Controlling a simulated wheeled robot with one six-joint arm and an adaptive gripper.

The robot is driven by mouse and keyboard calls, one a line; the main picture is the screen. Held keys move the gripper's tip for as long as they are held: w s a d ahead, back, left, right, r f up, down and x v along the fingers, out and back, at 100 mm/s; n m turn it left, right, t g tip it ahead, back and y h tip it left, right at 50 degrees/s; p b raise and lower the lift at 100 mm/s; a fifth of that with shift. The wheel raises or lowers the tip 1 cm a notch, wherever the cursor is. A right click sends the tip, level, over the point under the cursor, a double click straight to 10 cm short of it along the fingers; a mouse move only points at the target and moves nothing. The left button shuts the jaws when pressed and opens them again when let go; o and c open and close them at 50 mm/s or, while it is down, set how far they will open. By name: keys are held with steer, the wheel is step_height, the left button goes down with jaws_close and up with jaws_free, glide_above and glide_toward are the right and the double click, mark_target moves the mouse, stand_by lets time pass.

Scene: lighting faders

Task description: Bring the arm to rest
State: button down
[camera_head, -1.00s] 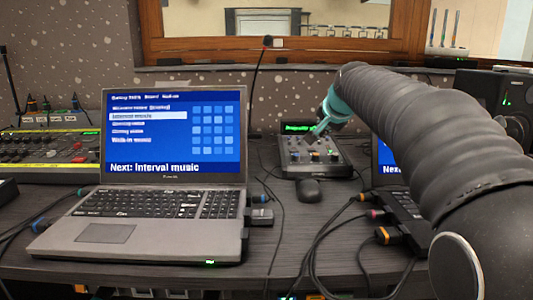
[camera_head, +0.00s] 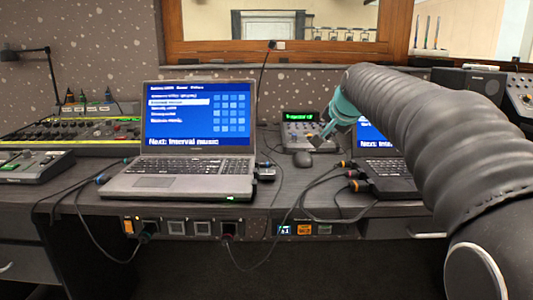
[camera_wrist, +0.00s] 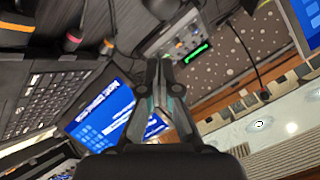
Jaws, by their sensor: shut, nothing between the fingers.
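My arm reaches in from the right in the head view, with a black ribbed sleeve and a teal wrist. My gripper (camera_head: 318,141) is at its far end, in front of the small fader console (camera_head: 299,132) with a green display. In the wrist view my gripper (camera_wrist: 161,62) has its fingers together with nothing between them. The fader console (camera_wrist: 187,42) shows beyond the fingertips there, and I see no contact with it. The arm hides part of the laptop on the right (camera_head: 385,165).
A large laptop (camera_head: 195,165) stands on the desk at the left, showing "Next: Interval music". Cables hang over the desk's front edge. A mixing desk (camera_head: 70,132) is at the far left, a window (camera_head: 290,30) at the back.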

steer(key=s+f+n+g, duration=0.1)
steer(key=s+f+n, duration=0.1)
steer(key=s+f, duration=0.5)
steer(key=s+f+n+g+p, duration=0.1)
steer(key=s+f, duration=0.6)
steer(key=s, duration=1.1)
steer(key=s+f+n+g+h+p, duration=0.1)
steer(key=s+f+n, duration=0.3)
steer(key=s, duration=0.8)
step_height(320, 180, down, 3)
steer(key=shift+s+r+g, duration=0.1)
steer(key=shift+s+g, duration=0.15)
steer(key=shift+g, duration=0.55)
steer(key=shift+a, duration=0.1)
